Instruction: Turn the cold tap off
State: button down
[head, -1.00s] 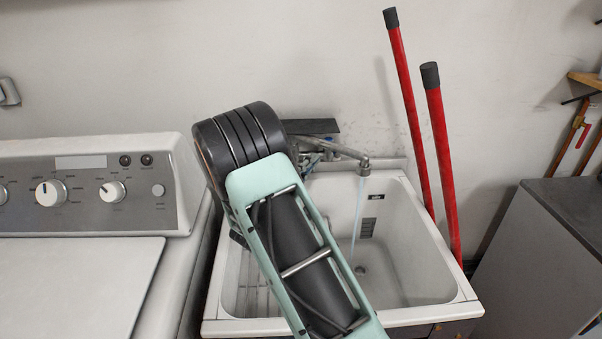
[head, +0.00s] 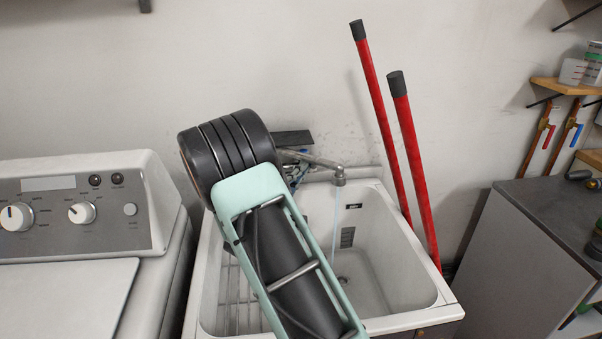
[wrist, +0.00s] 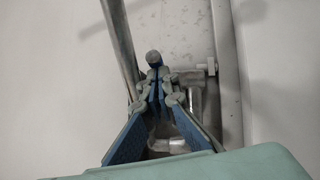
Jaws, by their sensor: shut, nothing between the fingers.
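The grey metal tap spout (head: 322,162) reaches out over the white utility tub (head: 425,316), and a thin stream of water (head: 335,215) falls from its end. In the head view my arm covers much of the tap body, and the cold handle cannot be made out. In the wrist view my gripper (wrist: 154,72) is shut and empty, with its blue-padded fingers meeting at the tips. The spout pipe (wrist: 120,45) lies left of the fingertips. Metal tap parts (wrist: 195,95) show close on the right and partly behind the fingers; contact cannot be told.
A washing machine (head: 75,215) stands left of the tub. Two red poles (head: 420,165) lean at the tub's right side. A grey-topped cabinet (head: 525,255) is at the right, with tools hanging on the wall above.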

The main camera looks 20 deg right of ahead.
jog(key=shift+d+f+b, duration=0.1)
jog(key=shift+f+b, duration=0.05)
jog(key=shift+b, duration=0.15)
jog(key=d+b, duration=0.3)
jog(key=b, duration=0.2)
jog(key=shift+s+d, duration=0.35)
jog(key=shift+s, duration=0.05)
jog(key=shift+d+b, duration=0.3)
jog(key=shift+b, duration=0.2)
jog(key=shift+d, duration=0.1)
